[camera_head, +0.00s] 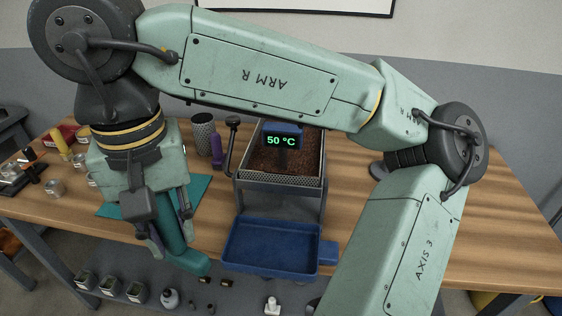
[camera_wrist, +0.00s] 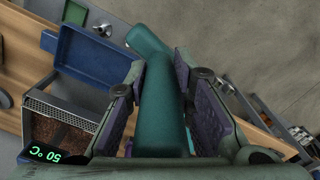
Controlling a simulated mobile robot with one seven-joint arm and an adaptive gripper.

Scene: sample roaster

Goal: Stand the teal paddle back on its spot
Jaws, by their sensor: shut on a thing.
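The teal paddle (camera_head: 193,261) is held in my gripper (camera_head: 168,232) in the head view, at the left front of the table. Its lower part angles down to the right and shows in front of the table's front edge. In the wrist view the paddle (camera_wrist: 161,112) lies between the two purple-padded fingers of my gripper (camera_wrist: 163,88), which are shut on it. Its far end bends to the upper left. A teal mat (camera_head: 201,190) lies on the table behind my gripper, partly hidden by it. I cannot tell whether this mat is the paddle's spot.
A roaster tray of brown beans (camera_head: 285,160) with a 50 °C display (camera_head: 281,141) stands mid-table. A blue tray (camera_head: 270,246) is in front of it. A purple-handled tool (camera_head: 216,150) and a speckled cylinder (camera_head: 203,130) stand behind the mat. The table's right side is mostly clear.

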